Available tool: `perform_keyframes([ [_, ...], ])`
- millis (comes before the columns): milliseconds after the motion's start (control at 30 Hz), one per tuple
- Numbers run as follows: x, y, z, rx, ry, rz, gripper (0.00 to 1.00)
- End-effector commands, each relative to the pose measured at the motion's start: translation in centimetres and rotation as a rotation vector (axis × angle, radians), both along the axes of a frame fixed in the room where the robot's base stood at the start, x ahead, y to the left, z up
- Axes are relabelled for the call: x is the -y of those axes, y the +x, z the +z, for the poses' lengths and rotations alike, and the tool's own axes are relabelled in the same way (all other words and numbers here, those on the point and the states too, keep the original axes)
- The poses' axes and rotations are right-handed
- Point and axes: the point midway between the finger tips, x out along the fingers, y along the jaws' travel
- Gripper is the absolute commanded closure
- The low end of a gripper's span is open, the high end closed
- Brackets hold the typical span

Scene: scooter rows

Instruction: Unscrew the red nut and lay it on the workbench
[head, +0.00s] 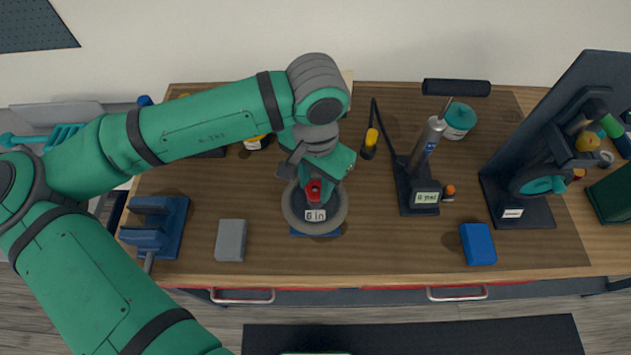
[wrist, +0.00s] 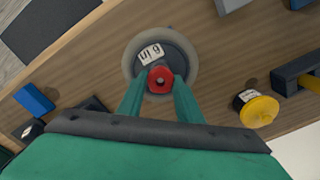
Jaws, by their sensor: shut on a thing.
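The red nut (head: 313,189) sits at the centre of a grey round wheel (head: 330,225) labelled "6 in", which lies on a blue base on the workbench (head: 385,255). In the wrist view the red nut (wrist: 160,79) is between my two green fingertips, over the wheel (wrist: 187,57). My gripper (head: 316,178) reaches down from above and is shut on the nut. Whether the nut is still on its thread or lifted cannot be told. My fingers partly hide the nut in the head view.
A blue vise (head: 155,228) and a grey block (head: 231,241) are to the left. A pump with a gauge (head: 418,170), a blue block (head: 478,244) and a dark stand (head: 515,195) are to the right. Bare bench shows between the wheel and the blue block.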

Motion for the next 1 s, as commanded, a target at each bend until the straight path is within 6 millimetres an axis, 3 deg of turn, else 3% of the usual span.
perform_keyframes([
  [67,0.58,-0.64,-0.16,-0.014,-0.012,0.074,0.89],
  [1000,0.7,-0.53,-0.15,-0.015,-0.014,1.138,0.9],
])
